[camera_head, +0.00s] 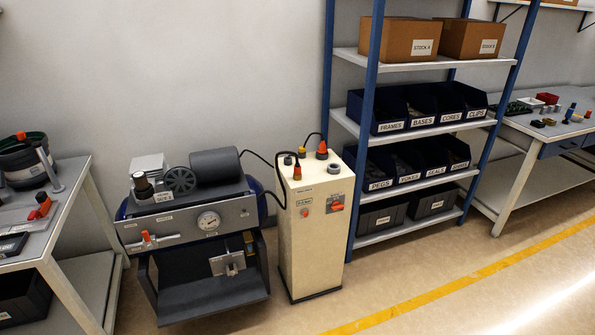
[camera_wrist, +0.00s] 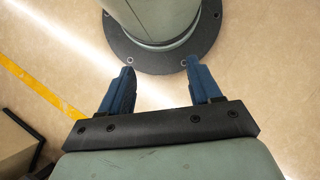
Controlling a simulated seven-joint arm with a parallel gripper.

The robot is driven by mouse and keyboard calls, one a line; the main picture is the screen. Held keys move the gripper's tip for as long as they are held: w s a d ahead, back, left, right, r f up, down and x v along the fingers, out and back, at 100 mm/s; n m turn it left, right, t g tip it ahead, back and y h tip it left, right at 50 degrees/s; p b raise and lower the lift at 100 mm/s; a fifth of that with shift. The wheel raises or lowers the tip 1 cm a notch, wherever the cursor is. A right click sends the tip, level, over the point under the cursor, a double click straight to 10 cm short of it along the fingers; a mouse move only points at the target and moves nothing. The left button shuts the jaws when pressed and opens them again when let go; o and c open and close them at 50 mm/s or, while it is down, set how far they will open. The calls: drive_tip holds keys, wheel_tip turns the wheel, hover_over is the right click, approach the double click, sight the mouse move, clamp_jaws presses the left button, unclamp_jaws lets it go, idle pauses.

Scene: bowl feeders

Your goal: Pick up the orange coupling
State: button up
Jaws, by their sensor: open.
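Several orange parts show in the head view, and I cannot tell for certain which is the coupling. Orange-and-black fittings (camera_head: 322,151) stand on top of the cream cabinet; another orange one (camera_head: 297,171) is at its front left corner. An orange-red part (camera_head: 42,204) is on the left bench, and an orange piece (camera_head: 21,135) is at the round dark unit there. My gripper (camera_wrist: 160,68) shows only in the wrist view. Its two blue fingers are apart with nothing between them, above bare floor beside my own round base. No orange part is near it.
The cream cabinet (camera_head: 312,235) stands between a machine with a gauge (camera_head: 208,220) and a blue-post shelf of labelled bins (camera_head: 391,125). Cables arch over the cabinet top. The left bench (camera_head: 75,205) and right bench (camera_head: 525,125) hold small parts. The front floor is clear.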

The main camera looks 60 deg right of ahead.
drive_tip(key=w+d+r+m+t+y, duration=0.1)
drive_tip(key=w+d+r+m+t, duration=0.2)
drive_tip(key=w+d, duration=0.6)
drive_tip(key=w+d+r+m+t, duration=0.15)
drive_tip(key=w+d+r, duration=0.4)
drive_tip(key=d, duration=0.55)
wheel_tip(320, 180, up, 48)
drive_tip(key=m+t+h, duration=0.3)
drive_tip(key=m, duration=0.8)
hover_over(298, 165)
drive_tip(key=shift+n+g, duration=0.25)
drive_tip(key=f, duration=0.8)
drive_tip(key=d+f, duration=0.1)
drive_tip(key=f, duration=0.4)
drive_tip(key=shift+w+f, duration=0.1)
drive_tip(key=shift+w, duration=0.2)
